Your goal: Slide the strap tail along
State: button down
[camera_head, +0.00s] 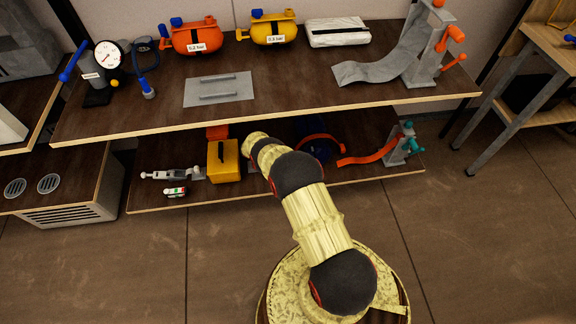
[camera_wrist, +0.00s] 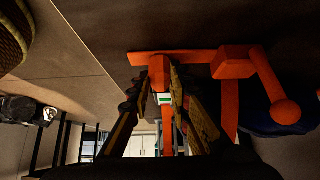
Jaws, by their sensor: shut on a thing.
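In the wrist view, my gripper (camera_wrist: 163,88) is closed around the end block of an orange strap tail (camera_wrist: 195,57). The tail runs right to an orange buckle (camera_wrist: 232,63). A lever with a ball end (camera_wrist: 286,111) hangs from the buckle, and an orange strap band (camera_wrist: 230,108) goes down beside it. A dark blue rounded body (camera_wrist: 262,122) lies behind the band. In the head view, the orange band (camera_head: 318,138) around the dark blue body shows on the lower shelf, partly behind my arm. My fingertips are hidden there under the upper shelf.
The upper shelf (camera_head: 270,118) overhangs the lower shelf (camera_head: 150,205). A yellow box (camera_head: 223,161) stands left of my arm. An orange ramp strip (camera_head: 368,156) and a grey stand with a teal lever (camera_head: 404,145) are to the right. The floor in front is open.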

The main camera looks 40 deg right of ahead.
jog(key=shift+s+a+p, duration=0.45)
jog(key=shift+s, duration=0.3)
jog(key=shift+s+a+p, duration=0.4)
jog(key=shift+s+p, duration=0.05)
jog(key=shift+s, duration=0.25)
jog(key=c, duration=1.6)
grip_release()
jog(key=shift+w, duration=0.1)
jog(key=shift+o, duration=0.2)
jog(key=v, duration=1.2)
